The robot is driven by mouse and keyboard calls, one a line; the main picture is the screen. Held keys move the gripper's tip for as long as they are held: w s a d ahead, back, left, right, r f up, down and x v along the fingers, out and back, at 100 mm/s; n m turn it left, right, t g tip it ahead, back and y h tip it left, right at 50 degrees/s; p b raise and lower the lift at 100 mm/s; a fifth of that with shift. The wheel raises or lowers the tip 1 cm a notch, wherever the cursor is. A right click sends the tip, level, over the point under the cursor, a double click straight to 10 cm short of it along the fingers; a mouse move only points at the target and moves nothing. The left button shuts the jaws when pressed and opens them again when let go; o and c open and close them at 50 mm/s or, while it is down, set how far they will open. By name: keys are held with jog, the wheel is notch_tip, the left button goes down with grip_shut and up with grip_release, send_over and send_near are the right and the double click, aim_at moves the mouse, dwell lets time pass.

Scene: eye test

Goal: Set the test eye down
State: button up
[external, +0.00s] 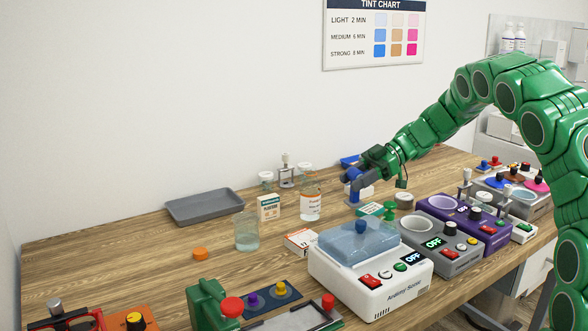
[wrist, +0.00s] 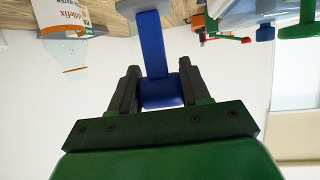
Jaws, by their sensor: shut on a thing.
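My gripper (external: 358,174) is over the back of the wooden bench, right of the labelled bottle. In the wrist view its two dark fingers (wrist: 157,88) are shut on a blue piece (wrist: 153,45), a block with a long flat stem. The stem runs to a grey part (wrist: 140,4) at the top edge, which is cut off. The blue piece also shows in the external view (external: 352,188), reaching down close to the bench. I cannot tell whether its lower end touches the bench. No eye shape shows clearly, so I cannot tell whether this is the test eye.
A bottle with an orange label (external: 310,204) stands just left of my gripper. Grey (external: 440,253) and purple (external: 478,228) machines stand right. Bare bench (external: 130,255) lies left.

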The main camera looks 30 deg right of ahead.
jog(key=shift+r, duration=0.5)
jog(key=s+a+r+n+g, duration=0.1)
jog(key=s+a, duration=0.3)
jog(key=a, duration=0.9)
jog(key=s+a+r, duration=0.1)
jog(key=s+a, duration=0.3)
jog(key=a, duration=1)
jog(key=s+a+r+n+g, duration=0.1)
jog(key=s+a, duration=0.3)
jog(key=a, duration=0.9)
jog(key=shift+w+a+f, duration=1.35)
jog(key=shift+w+f, duration=0.65)
jog(key=shift+f, duration=0.15)
jog(key=shift+w+a+f, duration=1.3)
jog(key=shift+w+f, duration=0.7)
jog(key=shift+f, duration=0.1)
jog(key=shift+w+a+f, duration=1.35)
jog(key=shift+w+f, duration=0.65)
jog(key=shift+f, duration=0.15)
jog(key=shift+f, duration=0.2)
jog(key=o, duration=1.2)
jog(key=shift+c, duration=0.2)
jog(key=shift+r, duration=0.15)
